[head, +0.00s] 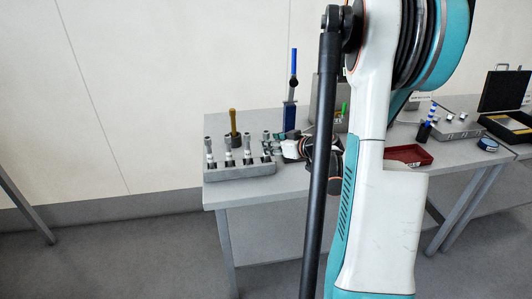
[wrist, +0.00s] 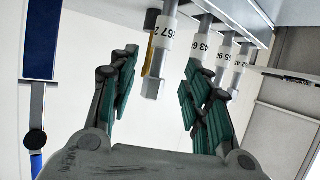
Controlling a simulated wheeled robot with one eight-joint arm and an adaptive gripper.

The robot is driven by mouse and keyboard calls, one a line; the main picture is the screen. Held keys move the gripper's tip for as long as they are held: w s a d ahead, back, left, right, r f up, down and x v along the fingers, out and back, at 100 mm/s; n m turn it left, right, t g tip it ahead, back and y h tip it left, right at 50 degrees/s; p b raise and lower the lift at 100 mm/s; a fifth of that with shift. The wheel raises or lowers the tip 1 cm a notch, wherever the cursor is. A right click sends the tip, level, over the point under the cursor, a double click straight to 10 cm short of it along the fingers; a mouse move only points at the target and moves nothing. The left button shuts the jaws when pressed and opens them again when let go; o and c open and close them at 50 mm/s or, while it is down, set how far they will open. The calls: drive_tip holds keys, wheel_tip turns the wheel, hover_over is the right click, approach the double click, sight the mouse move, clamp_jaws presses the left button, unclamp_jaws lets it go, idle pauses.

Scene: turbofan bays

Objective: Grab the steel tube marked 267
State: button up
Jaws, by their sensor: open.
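The steel tube marked 267 (wrist: 163,41) stands in the rack with a white label band on it. In the wrist view it is the nearest of the row and sits between the green-padded fingers of my gripper (wrist: 160,66), with a visible gap on both sides. In the head view the rack (head: 241,174) is at the near left of the table, and my gripper (head: 280,143) reaches in from the right at its right-end tube (head: 266,138). The labels cannot be read there. My gripper is open and empty.
Several other labelled tubes (wrist: 196,45) stand in the same row, close beyond tube 267. A yellow-brown handled tool (head: 233,121) and a tall blue tool (head: 293,65) stand behind the rack. A red tray (head: 408,155) lies farther right, past my arm.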

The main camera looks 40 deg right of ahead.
drive_tip(key=b, duration=0.2)
hover_over(266, 162)
drive_tip(key=w, duration=0.1)
drive_tip(key=shift+d+f, duration=0.2)
drive_tip(key=shift+f, duration=0.4)
drive_tip(key=shift+d+f, duration=0.15)
drive_tip(key=shift+f, duration=0.45)
clamp_jaws()
